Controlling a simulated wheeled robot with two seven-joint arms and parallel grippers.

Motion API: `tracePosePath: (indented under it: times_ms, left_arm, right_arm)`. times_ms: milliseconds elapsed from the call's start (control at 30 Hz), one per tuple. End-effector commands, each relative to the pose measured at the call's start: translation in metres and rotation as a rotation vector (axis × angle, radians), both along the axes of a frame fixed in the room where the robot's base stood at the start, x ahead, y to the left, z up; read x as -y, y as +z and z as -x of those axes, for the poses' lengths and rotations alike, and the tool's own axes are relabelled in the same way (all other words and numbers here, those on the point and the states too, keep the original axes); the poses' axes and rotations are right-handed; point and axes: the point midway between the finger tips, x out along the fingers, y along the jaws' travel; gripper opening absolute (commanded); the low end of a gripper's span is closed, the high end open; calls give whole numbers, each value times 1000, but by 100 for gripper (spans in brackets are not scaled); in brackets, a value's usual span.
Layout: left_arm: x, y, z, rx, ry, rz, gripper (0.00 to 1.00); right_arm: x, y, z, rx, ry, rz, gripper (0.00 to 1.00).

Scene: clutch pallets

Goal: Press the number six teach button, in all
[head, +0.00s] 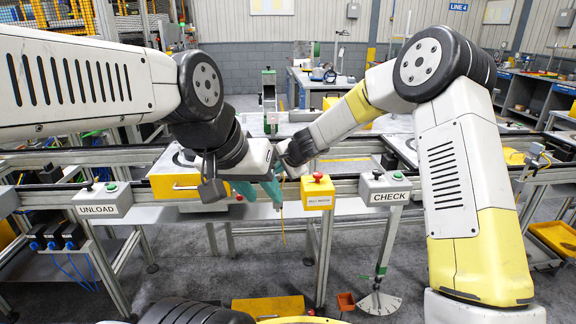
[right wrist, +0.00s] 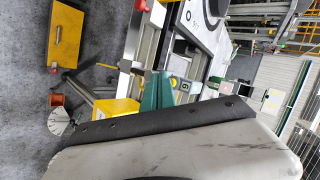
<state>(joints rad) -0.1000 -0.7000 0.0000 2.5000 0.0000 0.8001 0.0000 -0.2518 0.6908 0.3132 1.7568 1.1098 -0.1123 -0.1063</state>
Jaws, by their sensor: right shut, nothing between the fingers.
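The yellow button box (head: 318,194) with a red button on top stands on the front rail, right of the teal fingers. Its label is too small to read, and I cannot make out a number six on it. A small yellow tag with a digit (right wrist: 181,86) shows beside the teal fingers in the right wrist view; I cannot tell whether it is a 6 or a 9. My left gripper (head: 258,190) has teal fingers just above the rail, partly overlapped by my wrists, so its opening is unclear. My right gripper (right wrist: 158,90) is shut and empty, close to the rail.
Grey UNLOAD (head: 99,200) and CHECK (head: 385,189) button boxes stand left and right on the conveyor front. An orange bin (head: 346,301) and a round stand base (head: 380,303) are on the floor. My arms nearly meet mid-rail.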

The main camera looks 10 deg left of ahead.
Motion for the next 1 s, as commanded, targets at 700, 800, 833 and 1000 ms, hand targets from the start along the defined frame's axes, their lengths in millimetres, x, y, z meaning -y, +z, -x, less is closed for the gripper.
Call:
tracePosePath:
  times_ms: [700,800,833,1000]
  left_arm:
    - [0,0,0,0,0,0,36]
    - [0,0,0,0,0,0,36]
    - [0,0,0,0,0,0,36]
    - [0,0,0,0,0,0,36]
  right_arm:
    - [-2,0,-6,0,1,1,0]
    - [-3,0,-7,0,1,1,0]
    - [-3,0,-7,0,1,1,0]
    - [-3,-1,-10,0,-1,1,0]
